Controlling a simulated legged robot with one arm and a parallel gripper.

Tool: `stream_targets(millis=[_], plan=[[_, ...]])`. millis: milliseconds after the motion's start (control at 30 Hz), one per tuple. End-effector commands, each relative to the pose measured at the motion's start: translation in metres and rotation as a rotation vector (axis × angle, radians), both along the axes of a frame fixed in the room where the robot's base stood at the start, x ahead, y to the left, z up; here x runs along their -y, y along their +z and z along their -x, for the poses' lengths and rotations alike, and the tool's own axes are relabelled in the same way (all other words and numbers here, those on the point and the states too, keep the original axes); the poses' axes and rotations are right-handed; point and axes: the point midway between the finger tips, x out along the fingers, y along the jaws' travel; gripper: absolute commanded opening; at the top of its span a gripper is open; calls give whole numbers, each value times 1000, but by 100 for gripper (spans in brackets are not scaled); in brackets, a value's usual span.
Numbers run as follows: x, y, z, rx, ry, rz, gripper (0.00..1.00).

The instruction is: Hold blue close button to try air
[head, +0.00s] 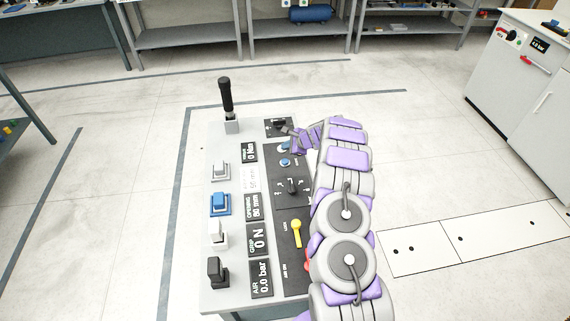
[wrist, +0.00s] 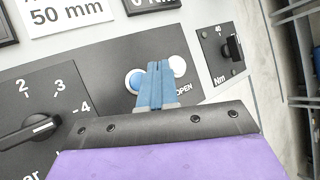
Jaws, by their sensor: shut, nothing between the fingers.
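The blue button (wrist: 134,80) is round with a pale ring, on a dark plate of the control panel (head: 215,142). In the head view a blue button (head: 285,162) shows beside my arm. My gripper (wrist: 159,66) is shut and empty, its blue fingers together. In the wrist view the fingers lie between the blue button and a white button (wrist: 177,66) marked OPEN, covering the blue button's right edge. I cannot tell whether they touch the panel. In the head view the gripper (head: 285,146) is over the panel's far right part. Any label of the blue button is hidden.
A black pointer knob (head: 292,186), a yellow lever (head: 297,231) and a blue rocker (head: 220,202) are on the panel. A tall black-handled lever (head: 227,98) stands at its far end. Displays read 80 mm, 0 N and 0.0 bar. Floor around is clear.

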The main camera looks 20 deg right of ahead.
Motion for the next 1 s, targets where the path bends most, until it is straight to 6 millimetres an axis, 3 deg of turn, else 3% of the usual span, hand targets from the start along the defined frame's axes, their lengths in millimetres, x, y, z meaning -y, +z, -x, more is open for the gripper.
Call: stream_targets(millis=[200,400,1000], plan=[[0,-33,0,0,0,0,0],[0,-49,0,2,1,0,0],[0,-50,0,0,1,-1,0]])
